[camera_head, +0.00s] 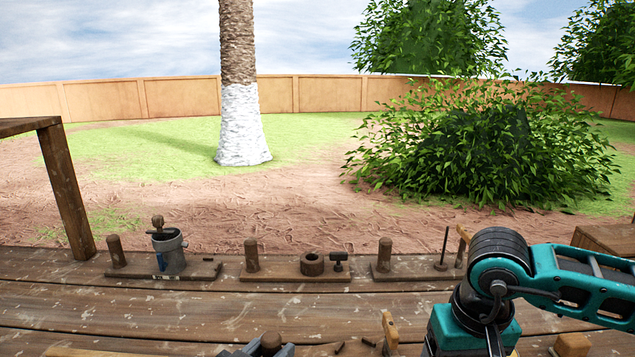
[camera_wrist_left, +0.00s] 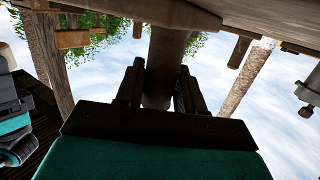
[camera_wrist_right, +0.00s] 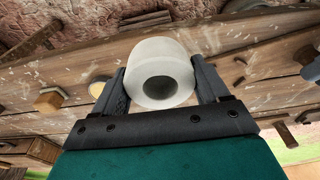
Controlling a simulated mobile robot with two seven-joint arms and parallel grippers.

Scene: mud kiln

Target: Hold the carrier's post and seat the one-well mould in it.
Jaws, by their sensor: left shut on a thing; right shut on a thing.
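The carrier's post (camera_wrist_left: 166,58) stands between the fingers of my left gripper (camera_wrist_left: 158,78), which is shut on it. The post meets the carrier's board (camera_wrist_left: 175,12). In the head view the post's round top (camera_head: 270,342) shows at the bottom edge, with my left gripper (camera_head: 252,350) beside it; the rest is cut off. My right gripper (camera_wrist_right: 160,88) is shut on a pale, round mould (camera_wrist_right: 152,58) with one dark well, seen in the right wrist view. The head view does not show the mould or the right fingertips. I cannot tell how far the mould is from the carrier.
Along the bench's back edge stand three boards with posts: one bears a grey pot (camera_head: 170,252), one a wooden ring (camera_head: 312,264) and small hammer (camera_head: 338,261), one a thin rod (camera_head: 444,247). A wooden upright (camera_head: 66,190) is at left.

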